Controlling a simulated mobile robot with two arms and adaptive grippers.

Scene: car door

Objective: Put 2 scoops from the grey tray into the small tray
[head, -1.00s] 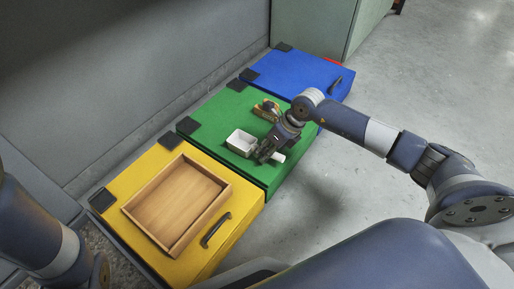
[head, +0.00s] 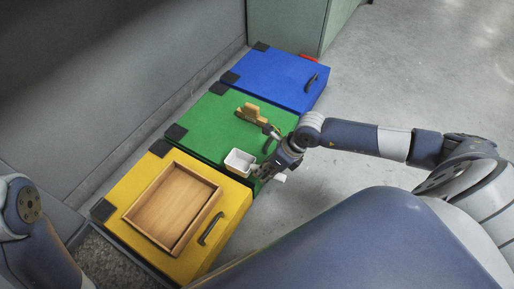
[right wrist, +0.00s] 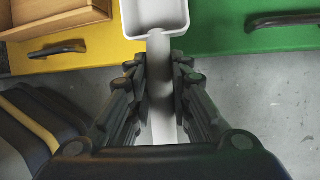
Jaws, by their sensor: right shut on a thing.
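My right gripper (head: 280,165) is shut on the handle of a white scoop (head: 240,162). In the head view the scoop's open bowl shows over the border of the green and yellow boxes, and it looks empty. In the right wrist view the gripper (right wrist: 161,75) has the scoop's white handle between its fingers, with the bowl (right wrist: 158,14) at the top edge. A shallow wooden tray (head: 135,216) lies on the yellow box and looks empty.
The yellow (head: 232,205), green (head: 203,117) and blue (head: 272,72) boxes stand in a row along a grey wall. A wooden-coloured object (head: 252,113) lies on the green box. Dark gravel-like material (head: 105,258) shows at the lower left. Floor is clear to the right.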

